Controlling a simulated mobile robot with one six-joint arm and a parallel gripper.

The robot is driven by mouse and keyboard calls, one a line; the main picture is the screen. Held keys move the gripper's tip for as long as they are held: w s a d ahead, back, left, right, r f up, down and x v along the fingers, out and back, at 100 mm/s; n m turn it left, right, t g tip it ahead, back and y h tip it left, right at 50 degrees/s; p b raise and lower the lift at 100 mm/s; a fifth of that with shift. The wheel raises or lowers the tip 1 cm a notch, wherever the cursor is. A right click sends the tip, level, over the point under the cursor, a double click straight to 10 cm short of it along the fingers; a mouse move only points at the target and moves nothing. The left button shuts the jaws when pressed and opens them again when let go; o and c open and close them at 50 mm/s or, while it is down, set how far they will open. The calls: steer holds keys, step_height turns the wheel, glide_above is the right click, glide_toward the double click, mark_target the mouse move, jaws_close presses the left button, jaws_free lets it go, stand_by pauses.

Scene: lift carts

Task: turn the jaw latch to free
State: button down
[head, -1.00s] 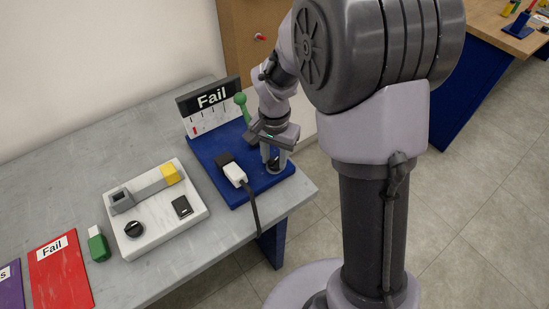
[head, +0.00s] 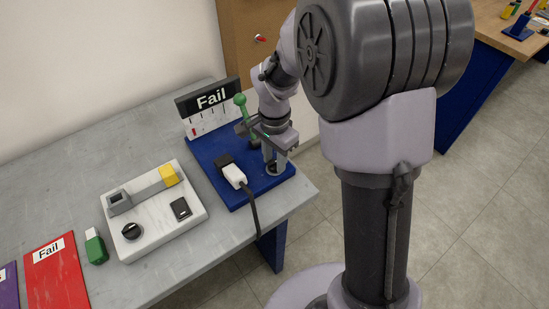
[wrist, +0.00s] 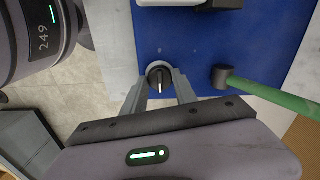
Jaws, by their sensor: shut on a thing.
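The jaw latch is a small round dark knob with a pale pointer line, on the blue base plate (head: 213,163). The latch (wrist: 159,78) shows clearly in the wrist view, with its pointer roughly along the picture's vertical. My gripper (head: 271,165) points down over the plate's right part. In the wrist view my gripper (wrist: 160,88) has its two fingers on either side of the knob, shut on it. In the head view the fingers mostly hide the knob.
A green-handled lever (head: 240,101) stands beside my gripper. A white plug (head: 234,175) with a dark cable sits left of it. A "Fail" display (head: 210,99) stands behind. A white panel (head: 157,215), a green-and-white piece (head: 95,246) and a red "Fail" mat (head: 57,277) lie left.

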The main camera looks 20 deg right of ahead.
mark_target(274, 162)
steer(key=c, duration=1)
jaws_free()
steer(key=shift+o, duration=0.2)
step_height(274, 162, up, 18)
steer(key=p, duration=0.6)
steer(key=shift+f+p, duration=0.25)
steer(key=shift+p, duration=0.05)
